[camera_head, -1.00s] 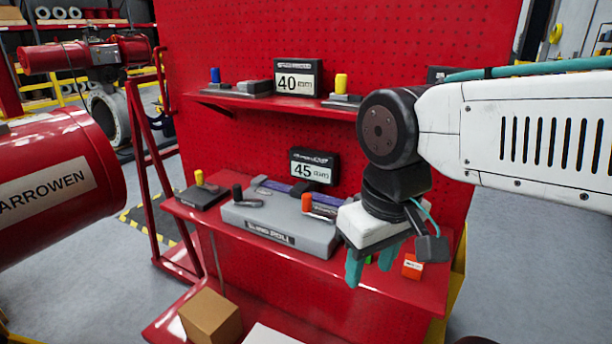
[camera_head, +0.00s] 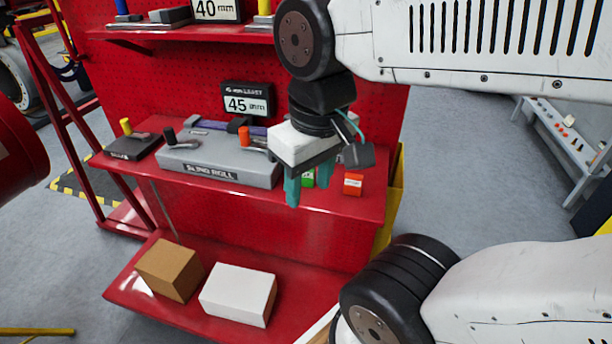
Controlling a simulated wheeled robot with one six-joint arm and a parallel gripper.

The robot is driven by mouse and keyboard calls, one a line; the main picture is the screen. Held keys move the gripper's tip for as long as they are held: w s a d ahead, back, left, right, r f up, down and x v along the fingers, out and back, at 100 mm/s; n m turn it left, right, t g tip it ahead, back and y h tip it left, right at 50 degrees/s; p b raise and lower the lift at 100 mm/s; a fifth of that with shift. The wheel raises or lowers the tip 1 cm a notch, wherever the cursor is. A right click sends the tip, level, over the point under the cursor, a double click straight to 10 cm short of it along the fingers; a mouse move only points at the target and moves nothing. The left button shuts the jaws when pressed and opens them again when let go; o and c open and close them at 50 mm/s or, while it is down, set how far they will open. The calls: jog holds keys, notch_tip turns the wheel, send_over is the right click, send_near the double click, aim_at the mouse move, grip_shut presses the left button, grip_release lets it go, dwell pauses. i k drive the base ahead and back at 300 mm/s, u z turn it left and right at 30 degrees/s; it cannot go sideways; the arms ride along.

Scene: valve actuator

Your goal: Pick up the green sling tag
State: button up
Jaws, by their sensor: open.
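The green sling tag (camera_head: 308,178) stands on the middle red shelf, right of the grey sling roll box (camera_head: 220,171). It is partly hidden behind my gripper's fingers. My gripper (camera_head: 306,189) points down in front of the tag, with teal fingers apart and nothing seen between them. I cannot tell how far it is from the tag in depth. An orange tag (camera_head: 353,184) with a white label stands just to the right of the green one.
The middle shelf (camera_head: 340,205) also holds a black block with a yellow knob (camera_head: 132,147) and a 45 mm sign (camera_head: 248,104). A cardboard box (camera_head: 170,270) and a white box (camera_head: 238,293) sit on the lower shelf. An upper shelf (camera_head: 170,43) overhangs behind.

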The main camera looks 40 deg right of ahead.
aim_at(308, 178)
jog(key=z, duration=0.05)
jog(key=k, duration=1)
jog(key=z, duration=1.3)
jog(key=i, duration=0.65)
jog(key=u, duration=0.7)
